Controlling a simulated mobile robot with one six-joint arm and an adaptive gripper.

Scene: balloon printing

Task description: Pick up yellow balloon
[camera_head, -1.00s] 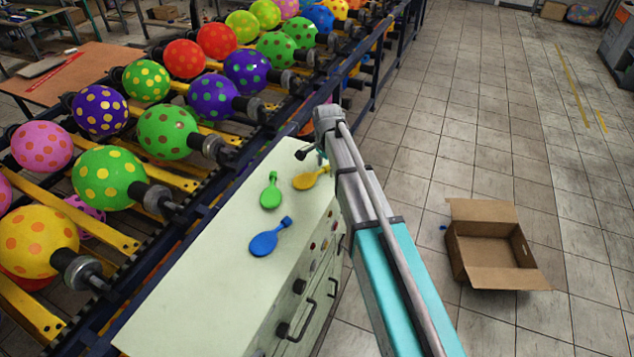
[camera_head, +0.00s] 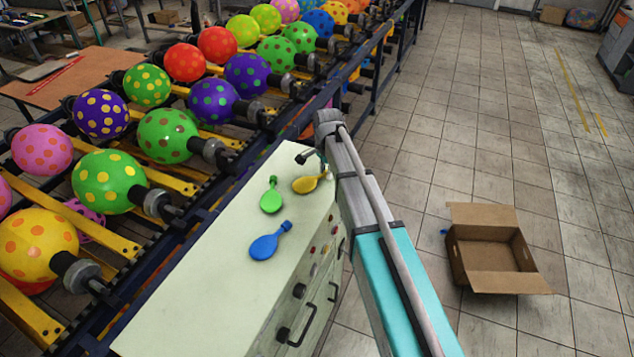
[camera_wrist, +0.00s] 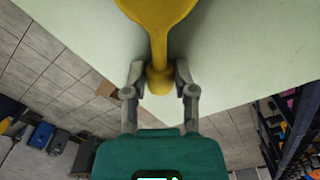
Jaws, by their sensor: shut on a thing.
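The yellow balloon (camera_head: 307,184) is flat and uninflated, at the far end of the pale cabinet top (camera_head: 215,260). In the wrist view the balloon (camera_wrist: 158,20) has its neck between the two fingers of my gripper (camera_wrist: 159,80), which is shut on the neck just above its end. The balloon's body extends away from the fingers over the cabinet top; I cannot tell whether it touches the surface. In the head view my arm hides most of the gripper. A green balloon (camera_head: 271,196) and a blue balloon (camera_head: 269,241) lie flat nearby on the cabinet top.
A conveyor rack of inflated dotted balloons (camera_head: 168,136) runs along the left of the cabinet. An open cardboard box (camera_head: 490,250) stands on the tiled floor at the right. The floor between is mostly clear.

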